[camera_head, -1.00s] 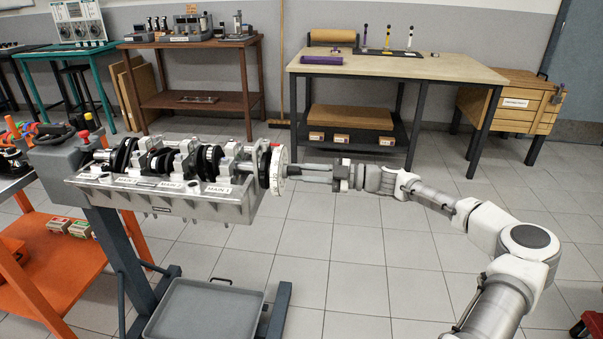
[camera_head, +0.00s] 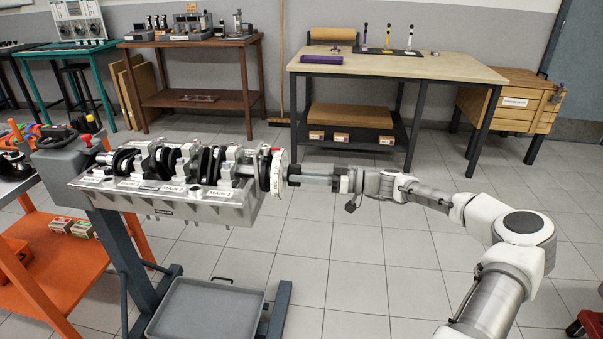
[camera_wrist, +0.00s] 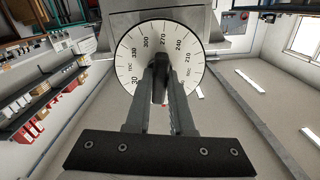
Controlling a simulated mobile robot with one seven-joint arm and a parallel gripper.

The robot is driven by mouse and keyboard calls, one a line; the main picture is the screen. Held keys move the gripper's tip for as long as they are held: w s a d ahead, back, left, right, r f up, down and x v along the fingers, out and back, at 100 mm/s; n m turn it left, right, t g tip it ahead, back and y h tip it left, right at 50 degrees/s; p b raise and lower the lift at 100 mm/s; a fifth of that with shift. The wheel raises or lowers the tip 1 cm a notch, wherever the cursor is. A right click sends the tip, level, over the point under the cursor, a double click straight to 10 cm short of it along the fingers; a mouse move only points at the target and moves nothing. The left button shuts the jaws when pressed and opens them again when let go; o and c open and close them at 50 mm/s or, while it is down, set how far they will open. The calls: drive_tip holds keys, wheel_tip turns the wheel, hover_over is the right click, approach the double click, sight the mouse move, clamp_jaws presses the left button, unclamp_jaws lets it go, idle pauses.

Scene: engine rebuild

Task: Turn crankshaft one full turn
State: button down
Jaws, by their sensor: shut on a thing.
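The crankshaft (camera_head: 207,165) lies in the upturned grey engine block (camera_head: 180,204), with dark webs showing between the main caps. A white degree wheel (camera_head: 280,172) sits on its right end. In the wrist view the wheel (camera_wrist: 135,60) faces me, with 270 near the top and 30 at lower left. My gripper (camera_head: 292,175) reaches in from the right, in line with the shaft. Its fingers (camera_wrist: 160,85) are shut on the dark crankshaft snout (camera_wrist: 160,72) at the wheel's centre. The fingers hide part of the snout and the wheel's lower part.
The block is held on a grey engine stand (camera_head: 120,250) above a grey drip tray (camera_head: 205,308). An orange cart (camera_head: 65,265) stands at left. A wooden-topped workbench (camera_head: 400,65) is behind my arm. Tiled floor is clear between bench and stand.

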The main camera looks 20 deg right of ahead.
drive_tip(key=n+p, duration=1.2)
drive_tip(key=p, duration=0.4)
drive_tip(key=shift+w+p, duration=0.1)
drive_tip(key=shift+p, duration=0.2)
idle(3.8)
